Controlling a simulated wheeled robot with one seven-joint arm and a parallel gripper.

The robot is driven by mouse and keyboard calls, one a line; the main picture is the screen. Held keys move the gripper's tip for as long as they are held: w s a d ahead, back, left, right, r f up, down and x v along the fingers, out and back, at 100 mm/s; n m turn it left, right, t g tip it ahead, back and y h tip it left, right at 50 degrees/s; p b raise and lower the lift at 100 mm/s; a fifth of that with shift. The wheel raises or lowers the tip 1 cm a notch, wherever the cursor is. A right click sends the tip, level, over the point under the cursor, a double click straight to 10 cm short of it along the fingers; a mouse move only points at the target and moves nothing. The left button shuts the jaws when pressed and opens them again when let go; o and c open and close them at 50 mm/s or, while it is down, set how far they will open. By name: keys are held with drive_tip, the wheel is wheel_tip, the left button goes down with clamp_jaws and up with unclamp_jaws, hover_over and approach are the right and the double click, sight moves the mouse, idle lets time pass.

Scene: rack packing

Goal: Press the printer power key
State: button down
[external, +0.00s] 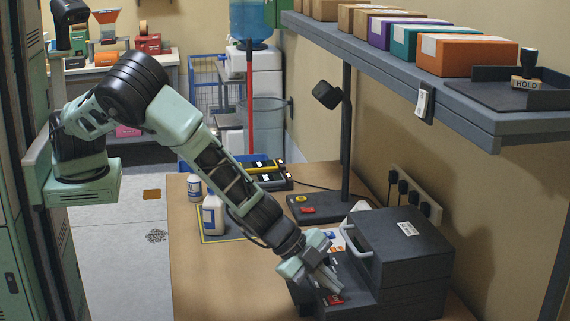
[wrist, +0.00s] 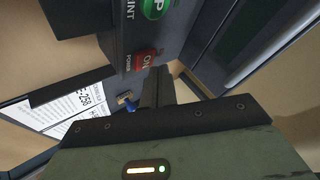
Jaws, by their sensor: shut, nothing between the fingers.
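The printer (external: 400,250) is a dark grey box with a light handle at the right end of the table. Its red power key (external: 335,299) sits on the low front part. In the wrist view the red key (wrist: 145,60) reads "ON" beside the word "POWER". A green key (wrist: 155,8) next to it sits by lettering ending in "INT". My gripper (external: 334,288) is shut and empty, pointing down at the red key. In the wrist view its fingertips (wrist: 157,78) are right beside the key and partly cover its edge. I cannot tell whether they touch it.
A desk lamp base (external: 325,210) with a red switch stands behind the printer. White bottles (external: 213,215) stand on the table (external: 240,285) to the left. A shelf (external: 440,100) with several boxes and a HOLD stamp (external: 526,80) overhangs at the right.

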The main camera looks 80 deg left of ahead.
sight(330, 297)
drive_tip(key=shift+f, duration=0.1)
idle(0.3)
drive_tip(key=shift+f+b, duration=0.4)
drive_tip(key=shift+b, duration=0.15)
drive_tip(key=shift+r, duration=0.1)
idle(0.4)
drive_tip(key=shift+r, duration=0.4)
wheel_tip(330, 297, up, 6)
drive_tip(key=p, duration=0.3)
drive_tip(key=shift+p, duration=0.4)
idle(0.4)
